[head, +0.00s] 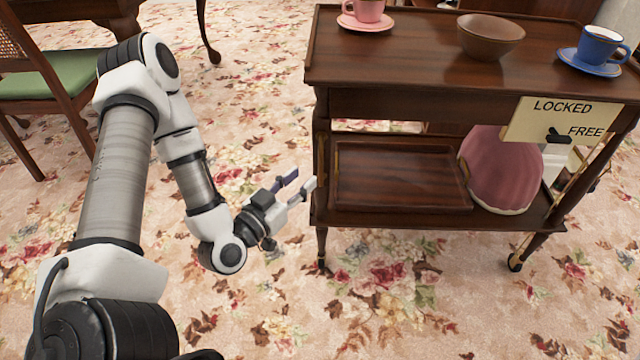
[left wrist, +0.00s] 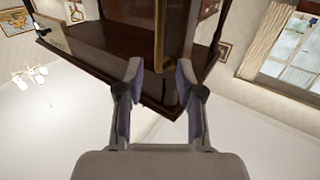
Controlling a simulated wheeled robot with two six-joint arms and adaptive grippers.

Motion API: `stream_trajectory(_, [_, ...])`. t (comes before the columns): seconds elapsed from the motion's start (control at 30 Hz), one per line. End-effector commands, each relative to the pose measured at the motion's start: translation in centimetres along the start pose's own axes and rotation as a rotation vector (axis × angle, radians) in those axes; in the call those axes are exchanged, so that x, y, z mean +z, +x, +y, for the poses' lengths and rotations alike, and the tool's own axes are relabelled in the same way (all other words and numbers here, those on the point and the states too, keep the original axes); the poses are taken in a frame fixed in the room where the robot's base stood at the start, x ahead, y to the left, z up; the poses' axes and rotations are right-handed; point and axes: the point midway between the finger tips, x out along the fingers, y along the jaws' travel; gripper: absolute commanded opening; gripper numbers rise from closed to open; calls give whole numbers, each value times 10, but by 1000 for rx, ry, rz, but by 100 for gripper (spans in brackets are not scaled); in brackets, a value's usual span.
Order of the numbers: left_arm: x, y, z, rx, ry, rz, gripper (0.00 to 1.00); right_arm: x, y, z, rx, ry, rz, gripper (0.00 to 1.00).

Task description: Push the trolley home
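The dark wooden trolley (head: 420,85) stands at the right in the head view, with a lower shelf and castored legs. A cream plate (head: 530,118) on it reads LOCKED and FREE, with a black lever (head: 559,136); I cannot tell its setting for sure. My left gripper (head: 298,184) is open and empty beside the trolley's left end, level with the lower shelf. In the left wrist view, the gripper's fingers (left wrist: 160,75) are spread, and an upright brass bar (left wrist: 161,38) of the trolley lines up with the gap. Contact cannot be told. My right gripper is out of view.
The trolley carries a pink cup (head: 368,10), a brown bowl (head: 490,36) and a blue cup (head: 601,45) on top. A tray (head: 400,180) and a pink dome (head: 497,175) are below. A green-seated chair (head: 45,85) stands left. Floral carpet in front is clear.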

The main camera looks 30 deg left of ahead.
Motion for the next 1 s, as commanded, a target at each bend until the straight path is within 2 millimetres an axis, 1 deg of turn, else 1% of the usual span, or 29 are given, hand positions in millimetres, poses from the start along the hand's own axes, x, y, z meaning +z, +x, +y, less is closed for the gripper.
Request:
stream_trajectory(0.07, [0, 6, 0, 2, 3, 4, 37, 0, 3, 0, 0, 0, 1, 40])
stream_trajectory(0.17, [0, 21, 1, 5, 5, 6, 37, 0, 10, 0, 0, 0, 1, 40])
stream_trajectory(0.3, [0, 50, 1, 5, 6, 5, 37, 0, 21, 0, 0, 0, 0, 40])
stream_trajectory(0.4, [0, 66, 1, 5, 6, 2, 37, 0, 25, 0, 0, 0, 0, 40])
stream_trajectory(0.53, [-1, 77, 1, 3, 3, 0, 37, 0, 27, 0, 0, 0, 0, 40])
stream_trajectory(0.73, [-2, 78, 1, 1, 1, -1, 37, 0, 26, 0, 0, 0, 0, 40])
stream_trajectory(0.77, [-2, 78, 1, 2, 1, -1, 33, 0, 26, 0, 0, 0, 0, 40])
stream_trajectory(0.8, [-2, 78, 1, 2, 1, -1, 19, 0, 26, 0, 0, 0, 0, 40])
stream_trajectory(0.83, [-2, 78, 1, 2, 1, -1, 8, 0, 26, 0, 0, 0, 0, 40])
stream_trajectory(0.87, [-2, 78, 1, 2, 1, -1, 0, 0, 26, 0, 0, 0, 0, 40])
stream_trajectory(1.0, [-2, 78, 1, 2, 1, -1, 0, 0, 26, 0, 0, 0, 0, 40])
